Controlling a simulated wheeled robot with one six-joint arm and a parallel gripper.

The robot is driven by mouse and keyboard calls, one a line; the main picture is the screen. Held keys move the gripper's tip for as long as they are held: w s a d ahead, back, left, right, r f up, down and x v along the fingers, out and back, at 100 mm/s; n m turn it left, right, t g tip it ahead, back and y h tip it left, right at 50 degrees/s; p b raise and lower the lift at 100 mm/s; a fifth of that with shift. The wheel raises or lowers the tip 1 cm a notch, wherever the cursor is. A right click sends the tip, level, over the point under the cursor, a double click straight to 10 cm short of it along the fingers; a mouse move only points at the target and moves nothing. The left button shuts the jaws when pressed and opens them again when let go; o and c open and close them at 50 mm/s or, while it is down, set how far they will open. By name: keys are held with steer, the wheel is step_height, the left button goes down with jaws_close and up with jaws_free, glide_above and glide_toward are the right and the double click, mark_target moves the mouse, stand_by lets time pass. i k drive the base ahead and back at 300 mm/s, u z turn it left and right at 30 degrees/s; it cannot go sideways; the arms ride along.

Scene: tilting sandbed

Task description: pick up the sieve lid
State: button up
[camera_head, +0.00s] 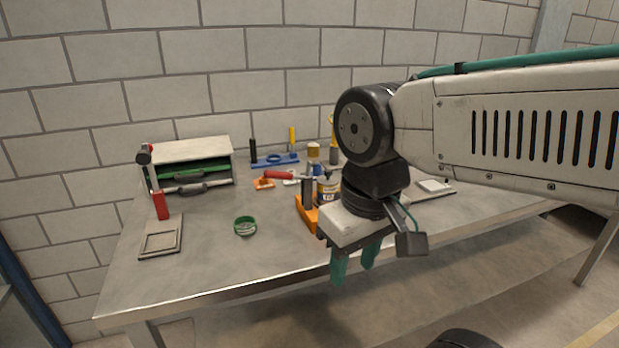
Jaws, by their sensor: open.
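A small round green-rimmed piece (245,226), which looks like the sieve lid, lies on the grey workbench (200,265) left of the middle. Its inside is greyish and its details are too small to tell. My gripper (354,270) points down near the bench's front edge, well to the right of the green piece and apart from it. Its two green fingers are spread and nothing shows between them.
An orange holder (308,213) with tools stands between the green piece and my gripper. A square frame (161,238) and a red-handled tool (161,206) are at left. A drawer box (190,152) and a blue rack (275,161) stand behind. Bare bench surrounds the green piece.

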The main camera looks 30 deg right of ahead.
mark_target(328, 179)
steer(key=u, duration=0.5)
steer(key=k, duration=0.6)
steer(key=u, duration=1.05)
steer(key=i, duration=1.3)
steer(key=z, duration=1.1)
steer(key=i, duration=0.65)
steer(key=z, duration=0.7)
